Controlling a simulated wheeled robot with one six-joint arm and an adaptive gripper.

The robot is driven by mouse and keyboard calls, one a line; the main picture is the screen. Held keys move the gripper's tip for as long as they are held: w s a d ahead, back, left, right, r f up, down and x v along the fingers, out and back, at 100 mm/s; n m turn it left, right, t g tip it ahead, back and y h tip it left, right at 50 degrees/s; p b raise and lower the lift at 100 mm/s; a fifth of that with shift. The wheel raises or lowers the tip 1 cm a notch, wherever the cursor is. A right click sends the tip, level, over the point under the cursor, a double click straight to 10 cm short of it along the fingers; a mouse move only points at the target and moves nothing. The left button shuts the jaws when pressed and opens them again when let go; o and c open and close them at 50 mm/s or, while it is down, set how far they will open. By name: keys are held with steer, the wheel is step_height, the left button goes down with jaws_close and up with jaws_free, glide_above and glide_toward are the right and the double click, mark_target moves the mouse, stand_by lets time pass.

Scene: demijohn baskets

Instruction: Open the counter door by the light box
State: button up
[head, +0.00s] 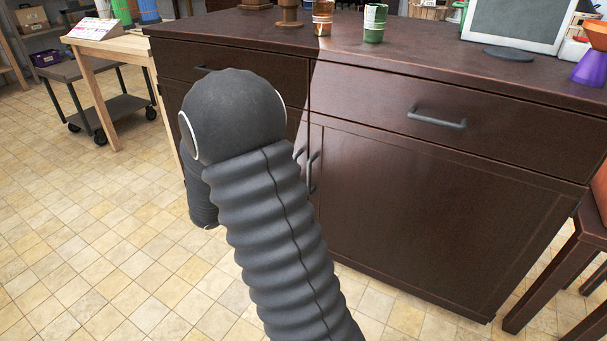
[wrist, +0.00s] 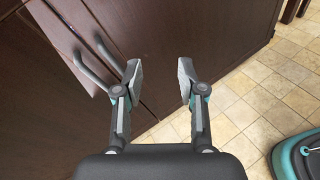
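The counter (head: 420,65) is dark brown wood with drawers above and two doors below. The light box (head: 515,28), a grey panel in a white frame, stands on its top at the right. The right door (head: 430,215), below it, looks shut; its upright bar handle (head: 312,175) is by its left edge. In the wrist view the door (wrist: 200,35) fills the upper middle, and two handles show at left; the nearer-to-middle one (wrist: 108,52) is just left of my left finger. My gripper (wrist: 160,80) is open, with nothing between its fingers. The head view hides it behind my arm.
The left door's handle (head: 299,155) is close beside the right one. A drawer handle (head: 437,119) sticks out above the right door. A dark wooden stool (head: 570,270) stands at the right. The tiled floor (head: 90,250) at left is clear.

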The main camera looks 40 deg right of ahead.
mark_target(309, 175)
steer(key=w+f+n+t+h, duration=0.2)
steer(key=w+f+n+t, duration=0.2)
steer(key=w+f+n, duration=0.3)
steer(key=shift+m, duration=0.4)
steer(key=w+d, duration=0.1)
steer(key=d, duration=0.3)
steer(key=w+d, duration=0.1)
steer(key=d, duration=0.4)
steer(key=w+d, duration=0.1)
steer(key=d, duration=0.4)
steer(key=shift+w, duration=0.3)
jaws_close()
